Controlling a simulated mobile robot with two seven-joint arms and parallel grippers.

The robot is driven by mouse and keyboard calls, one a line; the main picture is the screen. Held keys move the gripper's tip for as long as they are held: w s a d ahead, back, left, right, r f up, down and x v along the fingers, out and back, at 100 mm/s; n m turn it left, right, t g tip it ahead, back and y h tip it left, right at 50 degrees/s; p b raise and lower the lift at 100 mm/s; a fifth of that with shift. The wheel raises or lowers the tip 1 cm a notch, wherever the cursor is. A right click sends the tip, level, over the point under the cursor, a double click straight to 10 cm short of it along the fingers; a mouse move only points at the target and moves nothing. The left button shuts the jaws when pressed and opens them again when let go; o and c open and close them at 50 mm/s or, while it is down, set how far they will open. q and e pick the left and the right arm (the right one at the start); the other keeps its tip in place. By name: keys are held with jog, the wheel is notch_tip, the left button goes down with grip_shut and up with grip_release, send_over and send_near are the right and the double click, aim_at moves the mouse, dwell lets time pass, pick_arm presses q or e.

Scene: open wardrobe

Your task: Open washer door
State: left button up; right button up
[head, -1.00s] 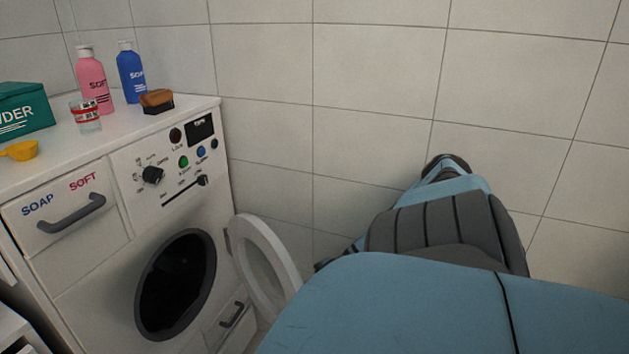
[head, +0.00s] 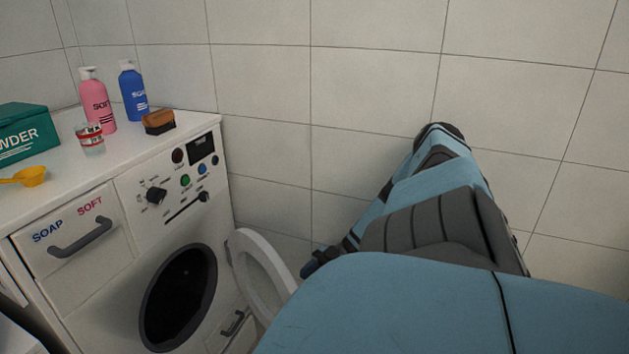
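The white washer (head: 95,290) stands at the left with a dark round drum opening (head: 178,298). Its round white door (head: 258,272) stands open, swung out to the right of the opening. My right arm comes in from the right. The dark end of my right gripper (head: 318,262) shows just right of the door, apart from it in the picture. My arm hides part of the gripper, and its fingers are too unclear to tell open from shut. The door's lower part is hidden behind my blue body part. My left gripper is out of view.
On the washer top are a green powder box (head: 27,133), yellow scoop (head: 30,176), glass (head: 90,138), pink bottle (head: 98,106), blue bottle (head: 133,94) and brush (head: 159,122). A soap drawer (head: 75,240) is shut. A tiled wall (head: 320,90) stands behind.

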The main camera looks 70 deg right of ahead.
notch_tip(320, 180, up, 10)
jog(key=p, duration=0.4)
jog(key=shift+p, duration=0.4)
